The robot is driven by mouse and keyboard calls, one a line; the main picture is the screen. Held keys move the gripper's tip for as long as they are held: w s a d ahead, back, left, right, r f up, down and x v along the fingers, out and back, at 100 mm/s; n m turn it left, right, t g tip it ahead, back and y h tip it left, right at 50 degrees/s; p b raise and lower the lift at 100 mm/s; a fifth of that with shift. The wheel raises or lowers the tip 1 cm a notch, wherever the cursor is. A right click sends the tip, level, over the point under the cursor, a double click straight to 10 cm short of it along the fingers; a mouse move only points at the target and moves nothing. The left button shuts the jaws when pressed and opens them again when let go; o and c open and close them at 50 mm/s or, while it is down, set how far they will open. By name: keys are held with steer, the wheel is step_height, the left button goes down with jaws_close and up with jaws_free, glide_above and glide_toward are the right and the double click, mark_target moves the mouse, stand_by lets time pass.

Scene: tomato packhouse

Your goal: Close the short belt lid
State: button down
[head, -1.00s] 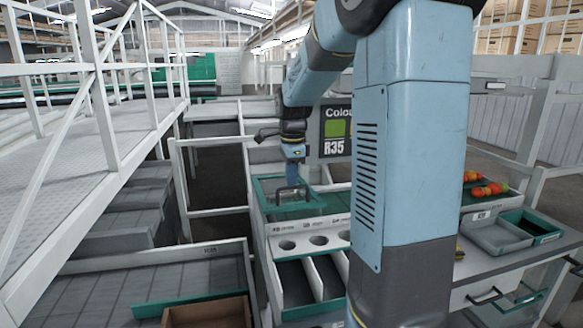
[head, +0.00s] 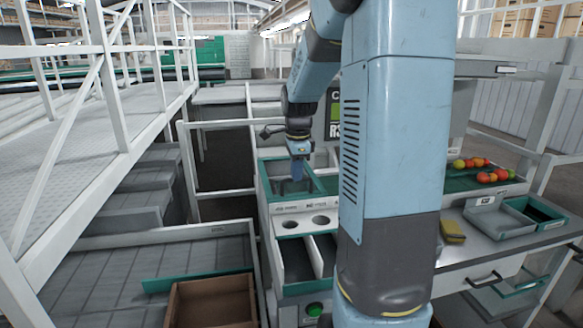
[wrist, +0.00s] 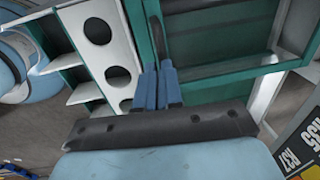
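The short belt lid (head: 318,187) has a teal frame and lies at the top of the sorting unit, left of my arm column. Its dark bar handle (wrist: 159,38) shows in the wrist view beside the teal frame. My gripper (head: 297,176) points down over the framed opening. In the wrist view, my blue fingers (wrist: 159,70) are close together, with the handle between their tips. The fingertip contact is small in the picture. Whether the lid is fully down cannot be told.
A white panel with round holes (head: 290,224) and divided bins stand in front of the lid. A railed walkway (head: 85,120) is at left, a brown crate (head: 215,286) front left. At right, a bench holds tomatoes (head: 487,173), a grey tray (head: 490,222) and a yellow object (head: 452,232).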

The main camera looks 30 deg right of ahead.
steer(key=shift+s+a+f, duration=0.1)
steer(key=shift+s+f, duration=0.15)
steer(key=shift+f, duration=0.3)
step_height(320, 180, up, 15)
steer(key=s, duration=0.2)
steer(key=shift+a+f, duration=0.2)
steer(key=shift+a, duration=0.1)
steer(key=shift+s+a, duration=0.1)
steer(key=shift+s, duration=0.05)
